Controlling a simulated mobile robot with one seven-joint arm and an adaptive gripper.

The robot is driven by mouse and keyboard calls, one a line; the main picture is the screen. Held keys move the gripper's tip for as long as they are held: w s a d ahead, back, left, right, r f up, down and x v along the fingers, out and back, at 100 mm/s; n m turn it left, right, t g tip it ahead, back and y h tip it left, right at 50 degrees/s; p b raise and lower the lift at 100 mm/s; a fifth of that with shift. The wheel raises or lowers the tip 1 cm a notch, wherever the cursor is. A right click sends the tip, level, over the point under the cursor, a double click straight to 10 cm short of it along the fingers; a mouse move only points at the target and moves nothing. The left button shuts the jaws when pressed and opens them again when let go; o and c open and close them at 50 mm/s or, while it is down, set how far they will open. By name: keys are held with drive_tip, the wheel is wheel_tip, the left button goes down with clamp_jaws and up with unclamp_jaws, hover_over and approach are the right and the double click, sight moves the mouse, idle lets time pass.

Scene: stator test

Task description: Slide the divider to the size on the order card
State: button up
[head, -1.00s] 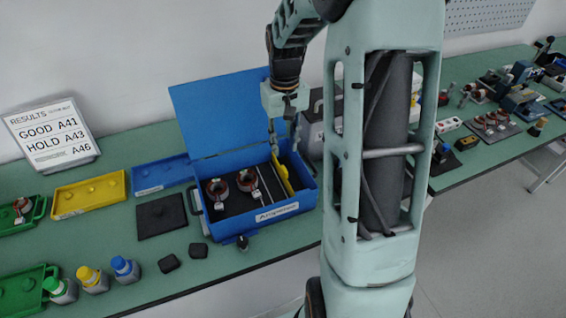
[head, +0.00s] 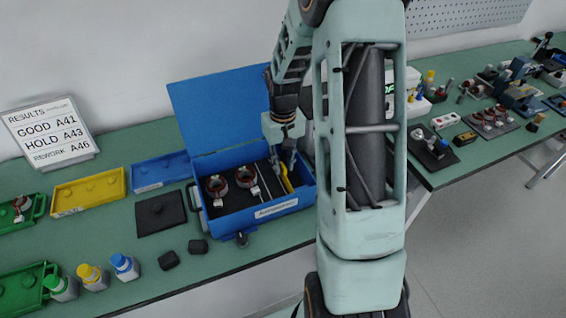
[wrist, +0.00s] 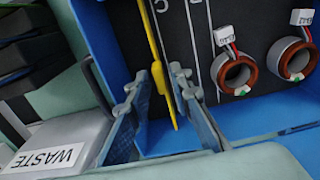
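The yellow divider (wrist: 153,45) stands upright in the blue box (head: 262,222), towards its right side in the head view. My gripper (wrist: 167,78) reaches down into the box, with one finger on each side of the divider. The fingers are apart; the left fingertip looks very close to the divider, and a gap shows on the right. In the head view, my gripper (head: 284,165) partly hides the divider (head: 285,180). White lines (wrist: 189,40) and a letter "C" mark the dark box floor. I cannot make out an order card stating a size.
Two copper-ringed stators (head: 246,177) stand in the box, left of the divider. The raised blue lid (head: 215,110) is behind. A grey WASTE bin (wrist: 60,145) is beside the box. A results card (head: 50,133) and coloured trays (head: 88,193) are left.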

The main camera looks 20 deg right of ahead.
clamp_jaws()
drive_tip(key=a+b, duration=0.1)
drive_tip(key=a, duration=0.4)
drive_tip(key=shift+a, duration=0.35)
drive_tip(key=shift+o, duration=1.5)
unclamp_jaws()
drive_tip(key=shift+r, duration=0.1)
